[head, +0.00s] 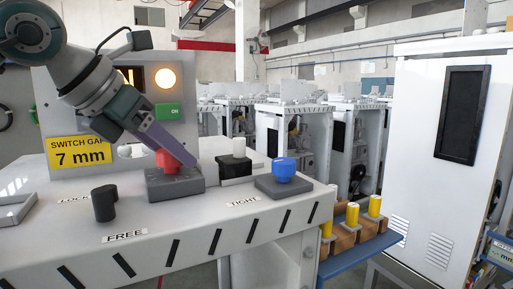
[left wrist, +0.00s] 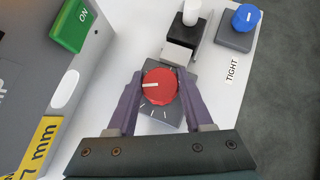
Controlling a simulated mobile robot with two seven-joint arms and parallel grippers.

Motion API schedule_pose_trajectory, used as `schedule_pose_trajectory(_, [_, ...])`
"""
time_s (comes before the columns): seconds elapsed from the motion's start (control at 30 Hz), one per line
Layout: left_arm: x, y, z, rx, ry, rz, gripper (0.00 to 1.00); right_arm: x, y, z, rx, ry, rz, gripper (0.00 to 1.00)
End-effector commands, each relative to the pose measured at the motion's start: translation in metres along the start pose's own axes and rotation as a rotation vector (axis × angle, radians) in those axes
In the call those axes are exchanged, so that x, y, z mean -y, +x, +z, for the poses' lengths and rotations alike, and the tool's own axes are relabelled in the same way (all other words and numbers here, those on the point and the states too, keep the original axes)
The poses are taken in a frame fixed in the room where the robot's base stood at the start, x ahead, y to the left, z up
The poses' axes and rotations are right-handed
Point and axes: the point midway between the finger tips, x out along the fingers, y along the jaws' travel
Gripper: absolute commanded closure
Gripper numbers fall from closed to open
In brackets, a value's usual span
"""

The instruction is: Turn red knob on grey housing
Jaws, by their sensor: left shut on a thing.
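The red knob (left wrist: 159,87) sits on a grey housing (left wrist: 174,119) with white tick marks; its white pointer line points left in the left wrist view. In the head view the red knob (head: 167,159) shows partly behind a finger, on the grey housing (head: 176,186). My left gripper (left wrist: 160,88) has its two purple fingers on either side of the knob, shut on it. In the head view my left gripper (head: 172,150) reaches down from the upper left. My right gripper is not in view.
A blue knob (head: 284,168) on its own grey base and a white-topped switch (head: 238,148) stand to the right. A black knob (head: 104,203) is at the left. A panel with a green ON button (head: 169,111) and yellow sign (head: 77,151) rises behind.

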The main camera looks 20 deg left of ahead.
Motion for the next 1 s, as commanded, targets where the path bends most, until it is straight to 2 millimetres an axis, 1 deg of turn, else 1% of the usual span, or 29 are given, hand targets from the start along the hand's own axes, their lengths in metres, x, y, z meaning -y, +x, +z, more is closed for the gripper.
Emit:
schedule_pose_trajectory(0.03, [0.0, 0.0, 0.0, 0.001, 0.0, -0.001, 0.73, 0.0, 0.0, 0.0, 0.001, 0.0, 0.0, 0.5])
schedule_pose_trajectory(0.2, [0.001, 0.0, 0.0, 0.001, 0.0, -0.001, 0.92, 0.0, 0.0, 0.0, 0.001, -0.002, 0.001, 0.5])
schedule_pose_trajectory(0.27, [0.001, 0.0, 0.0, 0.001, 0.0, -0.002, 0.99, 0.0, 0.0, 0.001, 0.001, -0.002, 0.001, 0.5])
schedule_pose_trajectory(0.3, [0.001, 0.0, 0.0, 0.001, 0.0, -0.002, 1.0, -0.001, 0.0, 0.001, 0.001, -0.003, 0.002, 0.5])
schedule_pose_trajectory(0.53, [-0.001, 0.002, -0.001, -0.002, 0.035, -0.037, 1.0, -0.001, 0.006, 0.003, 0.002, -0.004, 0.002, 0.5])
schedule_pose_trajectory(0.7, [-0.001, 0.002, -0.001, -0.001, 0.133, -0.139, 1.0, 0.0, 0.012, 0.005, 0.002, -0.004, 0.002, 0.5])
schedule_pose_trajectory(1.0, [-0.001, 0.001, 0.0, -0.001, 0.291, -0.297, 1.0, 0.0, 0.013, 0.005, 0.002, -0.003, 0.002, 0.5])
